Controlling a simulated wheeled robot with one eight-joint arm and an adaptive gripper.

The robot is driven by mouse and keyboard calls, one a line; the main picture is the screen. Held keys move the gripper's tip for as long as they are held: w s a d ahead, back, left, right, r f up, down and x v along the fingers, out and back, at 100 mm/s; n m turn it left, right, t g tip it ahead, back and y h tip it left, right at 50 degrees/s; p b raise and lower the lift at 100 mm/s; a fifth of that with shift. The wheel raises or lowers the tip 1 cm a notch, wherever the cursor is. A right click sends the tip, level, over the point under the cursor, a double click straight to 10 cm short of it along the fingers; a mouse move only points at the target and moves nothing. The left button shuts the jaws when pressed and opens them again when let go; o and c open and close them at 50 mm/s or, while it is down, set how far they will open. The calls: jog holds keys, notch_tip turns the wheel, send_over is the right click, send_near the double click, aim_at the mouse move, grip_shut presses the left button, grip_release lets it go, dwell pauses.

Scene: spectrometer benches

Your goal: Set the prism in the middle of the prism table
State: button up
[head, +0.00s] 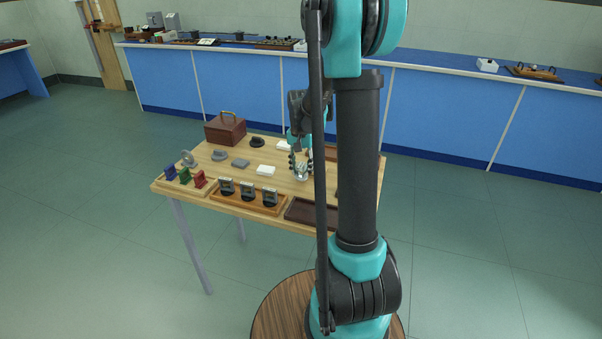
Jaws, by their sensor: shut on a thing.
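My gripper (300,167) is over the right part of the wooden table, left of my arm column. It is shut on a small pale, glassy piece (301,177) that looks like the prism. The piece is low, close to the tabletop; I cannot tell whether it touches anything below. The prism table is not clear to me at this size. A dark round piece (257,142) stands near the back, and a grey low piece (219,155) stands left of the middle. My arm hides part of the table's right side.
The wooden table (216,173) also bears a brown case (225,128), a white block (265,170), a grey block (240,163), a tray of dark holders (247,208), coloured blocks (184,175) and an empty dark tray (304,213). Blue benches (263,86) line the wall.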

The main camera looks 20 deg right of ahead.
jog(key=shift+f, duration=0.85)
jog(key=shift+f, duration=0.1)
jog(key=o, duration=1.3)
